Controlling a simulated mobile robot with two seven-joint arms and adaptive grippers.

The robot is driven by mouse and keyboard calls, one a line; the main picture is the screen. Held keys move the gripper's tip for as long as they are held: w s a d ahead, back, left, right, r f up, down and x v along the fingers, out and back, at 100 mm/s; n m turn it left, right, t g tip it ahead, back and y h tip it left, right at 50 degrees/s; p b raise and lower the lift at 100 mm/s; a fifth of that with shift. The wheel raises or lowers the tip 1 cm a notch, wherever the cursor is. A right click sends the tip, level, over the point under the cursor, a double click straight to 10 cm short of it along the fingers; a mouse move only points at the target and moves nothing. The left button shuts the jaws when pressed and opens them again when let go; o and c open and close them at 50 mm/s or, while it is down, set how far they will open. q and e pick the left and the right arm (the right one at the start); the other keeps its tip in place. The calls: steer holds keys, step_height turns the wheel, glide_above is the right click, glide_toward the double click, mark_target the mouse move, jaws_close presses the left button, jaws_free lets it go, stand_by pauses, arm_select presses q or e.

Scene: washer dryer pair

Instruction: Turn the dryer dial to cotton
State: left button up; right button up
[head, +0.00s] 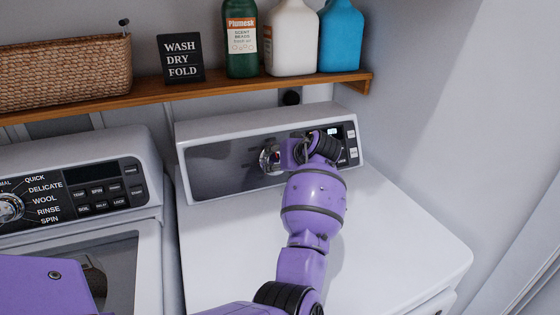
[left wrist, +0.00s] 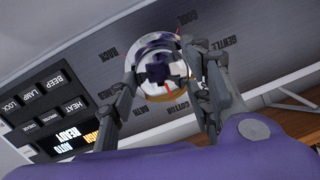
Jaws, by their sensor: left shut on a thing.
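The dryer dial (head: 270,158) is a round silver knob on the dark panel of the right-hand machine. In the left wrist view the dial (left wrist: 160,62) sits between the two fingers of my left gripper (left wrist: 161,68), which is shut on it. In the head view my left gripper (head: 282,154) reaches the dial from the right and hides part of it. The cotton label (left wrist: 177,107) shows near the dial's rim in the left wrist view. A small red mark shows on the dial near that side; its exact setting cannot be told. My right gripper is not in view.
The dryer's buttons and display (head: 345,143) are right of the dial, close to my wrist. A wooden shelf (head: 200,88) with a basket (head: 65,72), a sign and bottles hangs above. The washer (head: 100,185) stands left. The dryer's white top (head: 400,235) is clear.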

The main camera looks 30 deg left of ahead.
arm_select(q)
steer(key=shift+d+f, duration=0.15)
steer(key=shift+f, duration=0.15)
steer(key=o, duration=1.1)
steer(key=shift+r, duration=0.15)
steer(key=shift+r, duration=0.1)
steer(key=v, duration=1.2)
steer(key=shift+w, duration=0.1)
